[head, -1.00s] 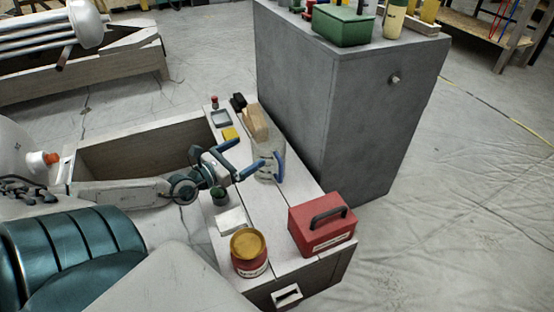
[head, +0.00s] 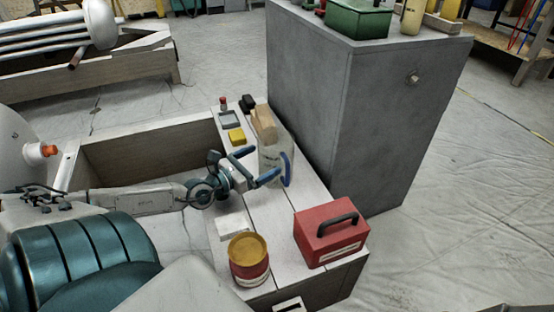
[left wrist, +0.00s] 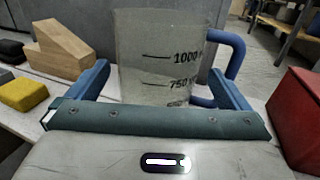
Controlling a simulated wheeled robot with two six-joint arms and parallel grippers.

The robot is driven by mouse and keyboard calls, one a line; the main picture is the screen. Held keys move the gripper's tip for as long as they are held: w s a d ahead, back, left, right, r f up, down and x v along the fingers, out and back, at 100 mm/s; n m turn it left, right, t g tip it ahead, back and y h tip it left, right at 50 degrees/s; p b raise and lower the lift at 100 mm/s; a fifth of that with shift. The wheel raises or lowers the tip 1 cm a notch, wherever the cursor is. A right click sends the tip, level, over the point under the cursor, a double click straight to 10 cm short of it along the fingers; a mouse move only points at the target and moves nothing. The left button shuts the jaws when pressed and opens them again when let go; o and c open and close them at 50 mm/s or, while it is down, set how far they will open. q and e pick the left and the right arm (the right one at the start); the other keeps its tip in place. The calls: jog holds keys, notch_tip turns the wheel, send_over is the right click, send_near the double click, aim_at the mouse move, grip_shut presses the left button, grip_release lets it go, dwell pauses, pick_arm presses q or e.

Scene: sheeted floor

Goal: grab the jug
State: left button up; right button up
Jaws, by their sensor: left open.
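The jug (head: 270,165) is a clear measuring jug with a blue handle (head: 286,170), upright on the light bench top. In the left wrist view the jug (left wrist: 160,50) shows its 1000 and 750 marks, with the handle on the right. My left gripper (head: 265,162) is open at the jug, its two blue fingers spread. In the left wrist view the jug stands between the fingers' lines; I cannot tell how far the tips reach along its sides. The jug's lower part is hidden by the gripper. My right gripper is not in view.
A wooden block (head: 264,122) stands close behind the jug, near a yellow block (head: 237,136). A red box (head: 330,238) and a red tin with a yellow lid (head: 248,258) are at the bench's near end. A tall grey cabinet (head: 350,110) stands beyond the bench.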

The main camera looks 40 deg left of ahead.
aim_at(289, 145)
pick_arm(q)
jog(key=shift+w+d+r+b, duration=0.1)
jog(key=shift+w+d+b, duration=0.1)
jog(key=shift+w, duration=1)
jog(key=shift+w+d+r+b, duration=0.1)
jog(key=shift+w+b, duration=0.1)
jog(key=shift+w, duration=0.95)
jog(key=shift+w+d+f, duration=0.1)
jog(key=shift+w+f, duration=0.05)
jog(key=shift+w, duration=0.4)
jog(key=c, duration=0.7)
